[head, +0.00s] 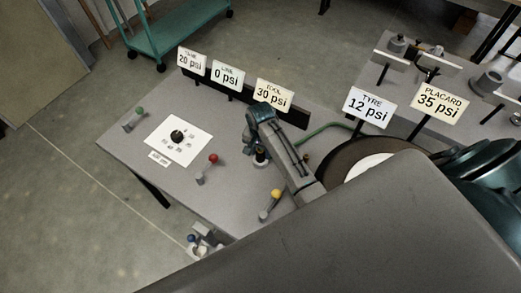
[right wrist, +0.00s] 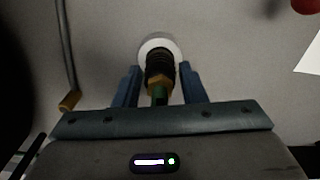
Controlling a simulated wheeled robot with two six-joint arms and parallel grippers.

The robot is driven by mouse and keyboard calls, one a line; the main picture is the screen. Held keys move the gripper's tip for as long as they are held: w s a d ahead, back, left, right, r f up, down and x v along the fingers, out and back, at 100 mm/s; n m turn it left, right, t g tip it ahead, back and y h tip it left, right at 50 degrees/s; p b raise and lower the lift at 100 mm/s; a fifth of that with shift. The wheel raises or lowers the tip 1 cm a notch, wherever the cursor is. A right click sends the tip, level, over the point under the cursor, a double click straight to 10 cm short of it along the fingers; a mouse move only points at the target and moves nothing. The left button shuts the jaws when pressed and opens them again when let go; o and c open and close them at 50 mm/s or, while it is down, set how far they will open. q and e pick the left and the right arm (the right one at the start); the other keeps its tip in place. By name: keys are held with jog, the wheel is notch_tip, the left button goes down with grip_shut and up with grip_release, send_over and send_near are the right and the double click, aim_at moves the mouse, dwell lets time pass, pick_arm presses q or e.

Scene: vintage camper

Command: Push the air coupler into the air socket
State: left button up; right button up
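The air coupler (right wrist: 159,78), black and ribbed with a brass collar and a green end, stands in the middle of the right wrist view. Its far end overlaps a round white ring (right wrist: 173,42), apparently the air socket; I cannot tell how deep it sits. My right gripper (right wrist: 160,75) has its blue fingers on either side of the coupler, with a narrow gap showing at each side. In the head view my right gripper (head: 262,146) points down over the dark coupler (head: 260,157) on the table; the fingers are hard to make out. My left gripper is out of view.
Green, red (head: 213,159) and yellow (head: 276,194) levers and a dial plate (head: 188,143) are on the grey table (head: 125,150). Pressure signs (head: 273,95) stand along its back. A green hose (head: 322,130) runs behind my arm toward a wheel (head: 345,155).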

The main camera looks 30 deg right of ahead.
jog(key=shift+o, duration=1.1)
jog(key=shift+r, duration=0.15)
notch_tip(320, 180, up, 8)
jog(key=b, duration=0.2)
jog(key=shift+w+f+b, duration=0.1)
jog(key=shift+f+b, duration=0.15)
jog(key=shift+b, duration=0.05)
jog(key=shift+r+p, duration=0.7)
jog(key=shift+r, duration=0.2)
jog(key=shift+r+p, duration=0.3)
jog(key=shift+r, duration=0.3)
jog(key=shift+f, duration=0.1)
